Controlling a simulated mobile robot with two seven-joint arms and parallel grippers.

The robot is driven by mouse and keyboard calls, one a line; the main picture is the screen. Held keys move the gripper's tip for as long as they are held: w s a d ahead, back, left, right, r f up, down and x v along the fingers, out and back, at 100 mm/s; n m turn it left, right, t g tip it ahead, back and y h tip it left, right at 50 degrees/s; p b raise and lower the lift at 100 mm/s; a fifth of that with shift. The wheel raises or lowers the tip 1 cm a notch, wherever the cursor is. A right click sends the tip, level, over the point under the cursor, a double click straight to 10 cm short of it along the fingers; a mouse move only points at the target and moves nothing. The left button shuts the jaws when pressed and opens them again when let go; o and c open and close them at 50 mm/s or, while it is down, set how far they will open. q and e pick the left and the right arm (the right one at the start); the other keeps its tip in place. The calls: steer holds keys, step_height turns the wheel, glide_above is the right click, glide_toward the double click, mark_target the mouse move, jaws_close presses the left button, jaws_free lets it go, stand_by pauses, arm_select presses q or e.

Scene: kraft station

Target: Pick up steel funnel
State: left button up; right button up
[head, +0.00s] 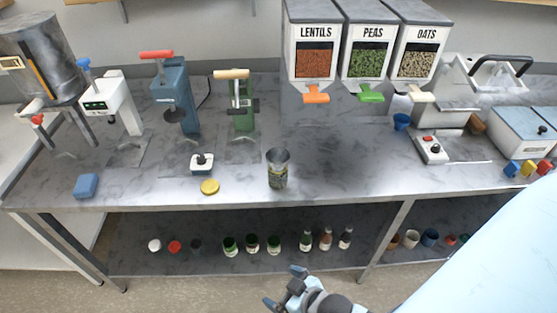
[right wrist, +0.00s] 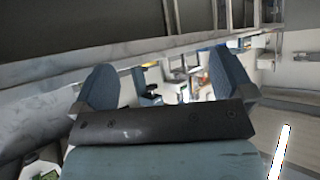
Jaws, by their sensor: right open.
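The steel funnel (head: 277,156) appears in the head view as a grey metal cone near the front middle of the table. It sits on the mouth of an upright jar (head: 278,178) with dark and yellowish sides; its lower part is hidden. My right gripper (head: 284,287) is open and empty, low in front of the table and well apart from the funnel. Its two blue fingers show apart in the right wrist view (right wrist: 165,85), where I cannot make out the funnel. My left gripper is not in view.
The marble-patterned table (head: 330,175) has free room right of the jar. A yellow lid (head: 209,186), a small black-and-white device (head: 202,163) and a blue block (head: 87,185) lie left of it. Lentil, pea and oat dispensers (head: 368,60) hang behind. Jars and bottles stand on the lower shelf (head: 210,275).

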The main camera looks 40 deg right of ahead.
steer(key=w+a+r+m+g+y+b, duration=0.1)
steer(key=w+a, duration=0.1)
steer(key=w, duration=0.5)
steer(key=w+a+r+m+g+y+b, duration=0.1)
steer(key=w+r+g, duration=0.1)
steer(key=w, duration=0.5)
step_height(320, 180, up, 24)
steer(key=m+g+h+b, duration=0.3)
steer(key=m+g+h, duration=0.2)
steer(key=m+g, duration=0.4)
glide_above(278, 157)
steer(key=m+t, duration=0.1)
steer(key=f, duration=0.8)
steer(key=shift+w+a, duration=0.25)
steer(key=shift+a, duration=0.05)
steer(key=f, duration=0.4)
steer(key=shift+s+d+f+p, duration=0.1)
steer(key=shift+s+d+p, duration=0.15)
steer(key=shift+p, duration=0.05)
steer(key=shift+f, duration=0.5)
steer(key=c, duration=1)
